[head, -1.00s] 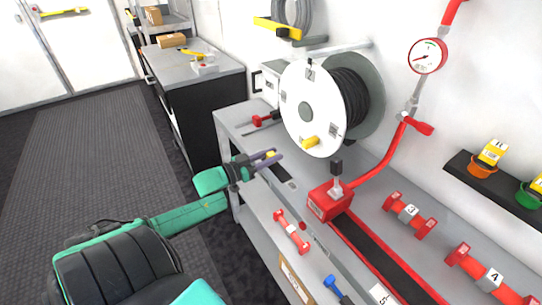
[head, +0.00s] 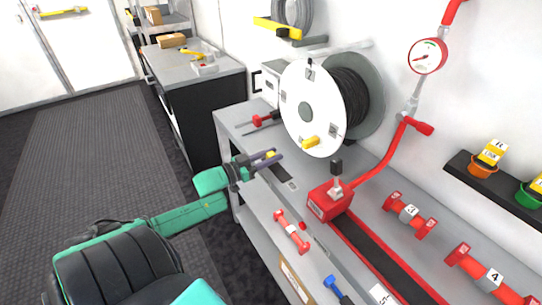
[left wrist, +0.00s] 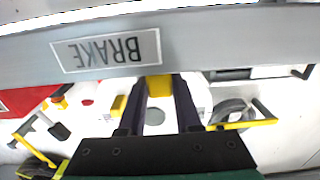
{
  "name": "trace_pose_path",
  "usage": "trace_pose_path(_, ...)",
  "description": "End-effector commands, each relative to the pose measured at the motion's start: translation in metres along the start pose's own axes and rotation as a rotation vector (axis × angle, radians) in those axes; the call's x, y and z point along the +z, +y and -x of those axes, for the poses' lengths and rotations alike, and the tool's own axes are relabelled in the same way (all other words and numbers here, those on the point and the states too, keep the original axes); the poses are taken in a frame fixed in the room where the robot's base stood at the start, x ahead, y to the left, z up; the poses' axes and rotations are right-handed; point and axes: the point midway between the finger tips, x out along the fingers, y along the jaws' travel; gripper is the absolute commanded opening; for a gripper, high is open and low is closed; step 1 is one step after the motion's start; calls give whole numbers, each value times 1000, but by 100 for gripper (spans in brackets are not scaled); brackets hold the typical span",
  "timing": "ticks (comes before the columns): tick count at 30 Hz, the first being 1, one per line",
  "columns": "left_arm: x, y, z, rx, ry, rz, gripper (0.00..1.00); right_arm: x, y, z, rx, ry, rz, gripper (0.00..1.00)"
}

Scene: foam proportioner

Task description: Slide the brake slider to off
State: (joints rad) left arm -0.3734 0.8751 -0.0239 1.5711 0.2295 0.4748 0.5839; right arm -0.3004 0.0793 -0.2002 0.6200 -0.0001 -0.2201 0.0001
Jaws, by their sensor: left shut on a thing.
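My left gripper (head: 270,157) reaches in from the left to the front edge of the grey bench, below the white reel. Its fingers are shut on the small yellow brake slider (head: 271,154). In the left wrist view the slider (left wrist: 159,86) is a yellow block between the dark fingers (left wrist: 160,95). A BRAKE label (left wrist: 107,50) appears upside down on the grey bench front in that view. In the head view a dark slot (head: 280,172) lies just right of the fingers. My right gripper is not in view.
The reel (head: 305,105) with a yellow handle (head: 310,143) stands behind the slider. A red block with a lever (head: 330,200) stands to the right. Open floor is at left.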

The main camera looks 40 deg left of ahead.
Motion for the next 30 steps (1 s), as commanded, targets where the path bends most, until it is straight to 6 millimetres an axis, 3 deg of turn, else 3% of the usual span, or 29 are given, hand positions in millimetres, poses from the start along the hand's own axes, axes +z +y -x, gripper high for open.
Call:
trace_pose_path(8,-3,6,0,0,1,4,0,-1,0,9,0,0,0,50)
trace_pose_path(12,-8,32,0,0,1,8,0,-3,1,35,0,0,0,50)
trace_pose_path(16,-5,55,1,-2,-1,5,0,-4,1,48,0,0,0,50)
trace_pose_path(27,2,66,0,2,-1,2,0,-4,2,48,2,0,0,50)
trace_pose_path(28,2,66,0,3,-2,2,44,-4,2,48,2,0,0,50)
trace_pose_path(30,1,66,0,2,-1,2,62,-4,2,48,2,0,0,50)
